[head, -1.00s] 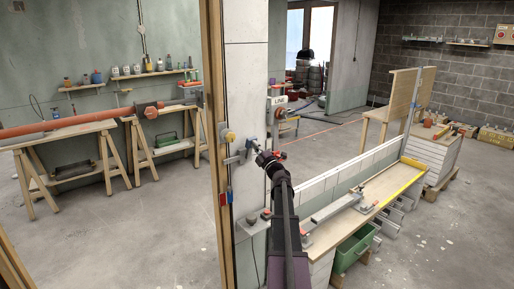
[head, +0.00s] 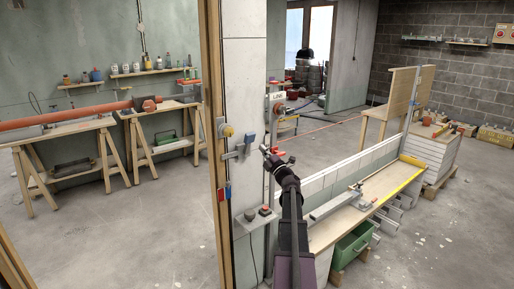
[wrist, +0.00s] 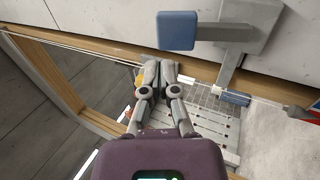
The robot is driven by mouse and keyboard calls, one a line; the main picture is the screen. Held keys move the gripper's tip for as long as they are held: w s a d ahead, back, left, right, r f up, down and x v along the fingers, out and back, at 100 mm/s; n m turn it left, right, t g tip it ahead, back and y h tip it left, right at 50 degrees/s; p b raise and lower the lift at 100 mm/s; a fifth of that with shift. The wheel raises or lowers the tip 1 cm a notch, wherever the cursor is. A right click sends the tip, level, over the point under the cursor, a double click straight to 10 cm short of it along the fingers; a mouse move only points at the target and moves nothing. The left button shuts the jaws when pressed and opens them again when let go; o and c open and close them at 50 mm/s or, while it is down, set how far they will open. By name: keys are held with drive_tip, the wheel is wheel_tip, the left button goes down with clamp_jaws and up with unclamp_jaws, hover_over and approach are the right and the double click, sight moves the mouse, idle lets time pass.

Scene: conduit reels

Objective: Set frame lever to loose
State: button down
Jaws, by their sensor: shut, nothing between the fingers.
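The lever that fits the task's frame lever has a blue handle block (head: 249,138) on a grey arm, mounted on the pale post. In the wrist view the blue handle (wrist: 176,30) is above my fingertips, and its grey arm (wrist: 225,32) runs right to a grey plate (wrist: 252,22). My gripper (head: 265,150) is just right of and below the handle in the head view. In the wrist view my gripper (wrist: 160,68) has its fingertips together, empty, with a visible gap to the handle. No loose or tight marking is legible.
A yellow knob (head: 227,131) sits left of the lever. A small box with a red button (head: 265,210) is below. A workbench (head: 365,195) is at right; open floor lies left.

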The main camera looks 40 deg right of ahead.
drive_tip(key=b+v, duration=0.2)
drive_tip(key=v, duration=0.5)
drive_tip(key=shift+s+r, duration=0.25)
drive_tip(key=shift+s, duration=0.25)
drive_tip(key=shift+a, duration=0.15)
drive_tip(key=w+a+f+m+g+h, duration=0.65)
drive_tip(key=w+a+m, duration=0.3)
drive_tip(key=m, duration=0.25)
drive_tip(key=s+a+f+m+g+y, duration=0.15)
drive_tip(key=a+f+g, duration=0.35)
drive_tip(key=a, duration=0.5)
drive_tip(key=s+a+f+m+g+y, duration=0.1)
drive_tip(key=a+f+m+g+y, duration=0.15)
drive_tip(key=a+f, duration=0.55)
drive_tip(key=s+a+f+m+g+y, duration=0.1)
drive_tip(key=s+a+f+g+y, duration=0.2)
drive_tip(key=a, duration=0.9)
drive_tip(key=s+a+f+g+y, duration=0.1)
drive_tip(key=s+a+f+g, duration=0.15)
drive_tip(key=s+a, duration=0.4)
drive_tip(key=s+a+f+g+y, duration=0.1)
drive_tip(key=s+a+g+y, duration=0.2)
drive_tip(key=a, duration=0.6)
wheel_tip(320, 180, up, 12)
drive_tip(key=h+p, duration=0.1)
drive_tip(key=p, duration=1.1)
drive_tip(key=shift+a+n+p, duration=0.15)
drive_tip(key=shift+n+p, duration=0.15)
drive_tip(key=shift+p, duration=0.1)
